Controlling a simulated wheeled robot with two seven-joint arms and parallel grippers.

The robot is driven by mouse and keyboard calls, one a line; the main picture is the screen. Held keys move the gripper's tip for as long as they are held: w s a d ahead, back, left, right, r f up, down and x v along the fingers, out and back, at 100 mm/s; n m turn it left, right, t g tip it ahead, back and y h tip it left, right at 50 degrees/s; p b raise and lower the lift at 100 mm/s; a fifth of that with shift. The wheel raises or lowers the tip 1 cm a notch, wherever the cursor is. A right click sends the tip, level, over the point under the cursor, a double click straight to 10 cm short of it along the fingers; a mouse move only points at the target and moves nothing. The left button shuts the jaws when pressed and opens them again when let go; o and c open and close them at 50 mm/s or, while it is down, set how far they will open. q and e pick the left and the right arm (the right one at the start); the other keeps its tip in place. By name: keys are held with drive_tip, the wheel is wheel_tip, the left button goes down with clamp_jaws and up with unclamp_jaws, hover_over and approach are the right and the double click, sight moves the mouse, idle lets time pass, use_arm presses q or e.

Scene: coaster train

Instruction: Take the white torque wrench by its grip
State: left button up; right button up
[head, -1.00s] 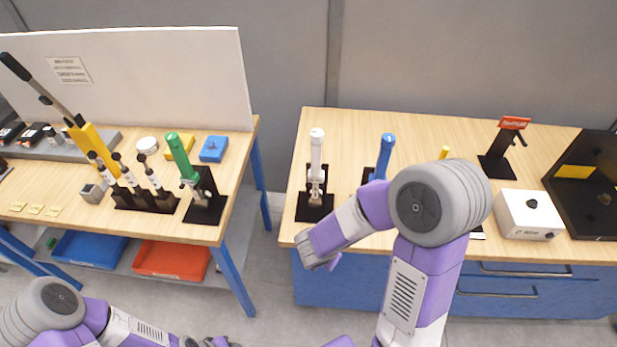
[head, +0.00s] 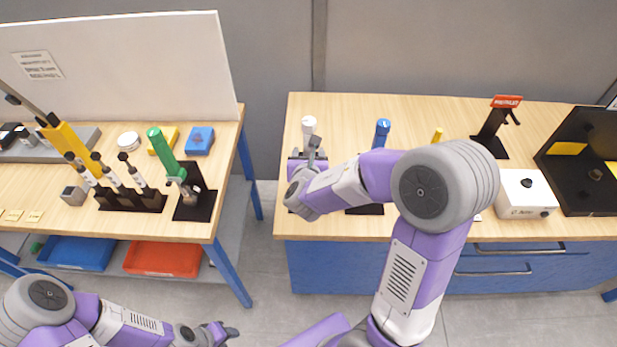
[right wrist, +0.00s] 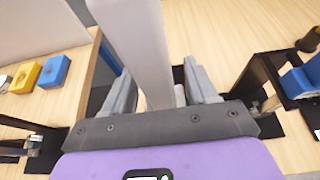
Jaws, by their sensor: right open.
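The white torque wrench (head: 308,126) stands upright at the left end of the right-hand bench. Its lower part and holder are mostly hidden behind my right gripper (head: 308,158) in the head view. In the right wrist view its pale grip (right wrist: 138,40) runs down between the two grey fingers of the right gripper (right wrist: 160,88). The fingers are open, one on each side of it, with a gap visible at least on the right. My left gripper (head: 222,333) is low at the bottom of the head view, away from the benches; its jaw state is unclear.
A blue-handled wrench (head: 382,131) stands just right of the white one, and a yellow-topped one (head: 437,135) beyond it. A white box (head: 525,194) and a black tray (head: 560,165) are at the right. A green-handled wrench (head: 161,147) stands on the left bench.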

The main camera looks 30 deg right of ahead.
drive_tip(key=shift+w+d+f, duration=0.3)
drive_tip(key=shift+w+d, duration=0.05)
drive_tip(key=shift+w, duration=0.15)
clamp_jaws()
idle(1.0)
drive_tip(key=shift+r, duration=0.15)
